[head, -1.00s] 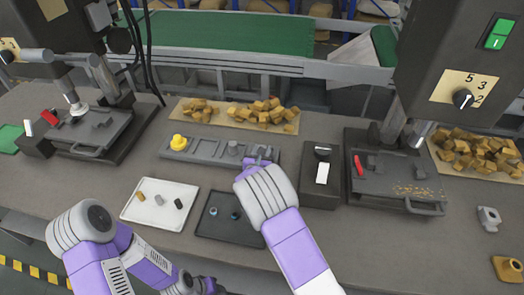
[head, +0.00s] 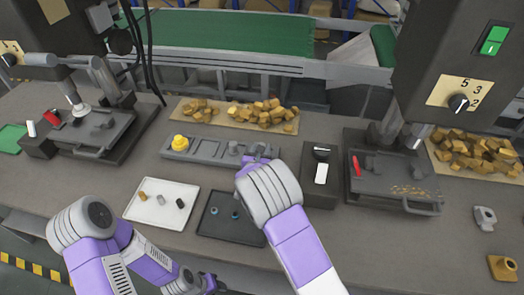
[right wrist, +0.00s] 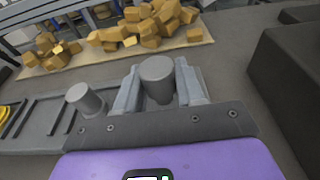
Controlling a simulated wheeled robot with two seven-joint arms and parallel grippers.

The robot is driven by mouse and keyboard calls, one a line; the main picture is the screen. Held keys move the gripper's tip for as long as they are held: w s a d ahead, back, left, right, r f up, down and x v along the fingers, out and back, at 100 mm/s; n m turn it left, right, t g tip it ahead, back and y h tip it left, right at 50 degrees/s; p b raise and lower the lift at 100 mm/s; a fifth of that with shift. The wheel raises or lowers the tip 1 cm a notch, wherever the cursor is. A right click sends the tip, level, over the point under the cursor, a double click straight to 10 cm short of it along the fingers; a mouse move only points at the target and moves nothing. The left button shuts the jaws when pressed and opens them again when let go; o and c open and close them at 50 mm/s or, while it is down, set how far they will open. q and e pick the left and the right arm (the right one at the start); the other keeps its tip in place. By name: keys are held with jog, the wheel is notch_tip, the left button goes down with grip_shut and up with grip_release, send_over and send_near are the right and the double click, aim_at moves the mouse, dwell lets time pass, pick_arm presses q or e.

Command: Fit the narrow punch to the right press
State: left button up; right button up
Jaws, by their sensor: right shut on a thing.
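My right gripper (head: 258,154) is at the right end of the grey rack (head: 208,149). In the right wrist view its fingers are shut on a plain grey cylindrical punch (right wrist: 157,78). Whether the punch still touches the rack I cannot tell. A second grey cylinder (head: 233,148) stands in the rack just left of the gripper; it also shows in the right wrist view (right wrist: 84,99). The right press (head: 395,178) has a dark bed with a red handle and yellowish crumbs. My left gripper (head: 208,284) is low in the head view, its fingers too unclear to judge.
A yellow knobbed piece (head: 180,143) sits at the rack's left end. A dark box with a white switch (head: 320,172) stands between rack and right press. A white tray (head: 150,215) and a black tray (head: 215,228) hold small parts. Brass-coloured chunks (head: 264,115) lie behind the rack.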

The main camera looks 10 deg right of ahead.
jog(key=p+v, duration=0.1)
jog(key=v, duration=0.9)
jog(key=shift+s, duration=0.35)
